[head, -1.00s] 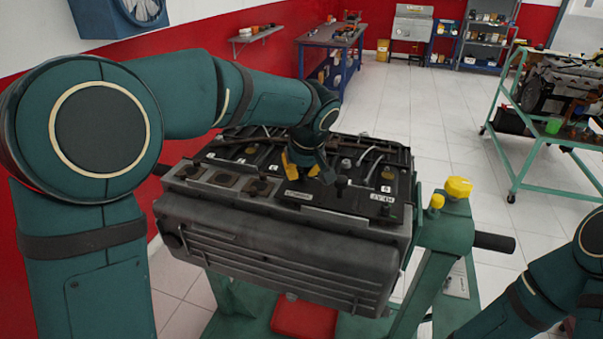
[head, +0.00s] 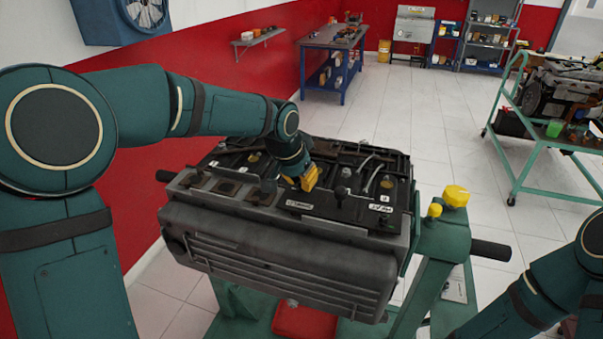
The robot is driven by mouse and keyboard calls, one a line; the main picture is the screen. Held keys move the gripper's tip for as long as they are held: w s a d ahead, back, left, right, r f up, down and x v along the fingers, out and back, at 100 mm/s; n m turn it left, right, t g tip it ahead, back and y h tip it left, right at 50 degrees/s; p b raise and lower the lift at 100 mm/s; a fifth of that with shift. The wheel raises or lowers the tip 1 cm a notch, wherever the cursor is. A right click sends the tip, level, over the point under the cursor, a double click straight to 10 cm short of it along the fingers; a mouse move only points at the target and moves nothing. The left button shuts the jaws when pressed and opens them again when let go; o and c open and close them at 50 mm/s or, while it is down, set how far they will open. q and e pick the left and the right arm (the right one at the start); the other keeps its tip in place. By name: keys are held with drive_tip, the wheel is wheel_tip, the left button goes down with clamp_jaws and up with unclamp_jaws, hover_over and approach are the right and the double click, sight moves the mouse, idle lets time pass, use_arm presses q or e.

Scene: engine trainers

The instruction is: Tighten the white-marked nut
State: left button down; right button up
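The engine (head: 290,250) sits on a green stand in the middle of the head view, its dark top cover facing up. The cover carries white labels (head: 299,205) and several dark knobs or nuts, one at the right of my gripper (head: 340,191). I cannot make out which nut has the white mark. My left gripper (head: 302,180), with yellow fingertips, is just above or at the middle of the cover. Its fingers are too small and angled to tell whether they are open or hold anything. My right arm shows at the lower right, but its gripper is out of view.
The stand has a yellow-capped post (head: 456,197) and a dark handle at the engine's right. A red box (head: 304,321) lies below. A green cart (head: 545,150) with another engine stands at the right. A blue workbench (head: 335,45) stands behind. The tiled floor between is clear.

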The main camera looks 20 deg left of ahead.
use_arm(q)
drive_tip(key=m, duration=0.1)
drive_tip(key=m+h+p, duration=0.1)
drive_tip(key=shift+s+f+m+g, duration=0.2)
drive_tip(key=shift+m+g, duration=0.1)
drive_tip(key=shift+m, duration=0.1)
drive_tip(key=m+g+h+p, duration=0.1)
drive_tip(key=m, duration=0.2)
drive_tip(key=shift+w+a+m+p, duration=0.1)
drive_tip(key=shift+m+p, duration=0.2)
drive_tip(key=shift+p, duration=0.1)
drive_tip(key=m+p, duration=0.1)
drive_tip(key=m, duration=0.1)
drive_tip(key=m+g, duration=0.1)
drive_tip(key=m, duration=0.1)
drive_tip(key=shift+w+m+g+h+p, duration=0.1)
drive_tip(key=shift+m+g+h+p, duration=0.2)
drive_tip(key=shift+h+p, duration=0.1)
drive_tip(key=shift+a+m+g+p, duration=0.15)
drive_tip(key=shift+m+g+p, duration=0.45)
drive_tip(key=shift+m, duration=0.9)
drive_tip(key=shift+f, duration=0.1)
drive_tip(key=c, duration=0.9)
unclamp_jaws()
drive_tip(key=shift+w, duration=0.15)
drive_tip(key=shift+r, duration=0.25)
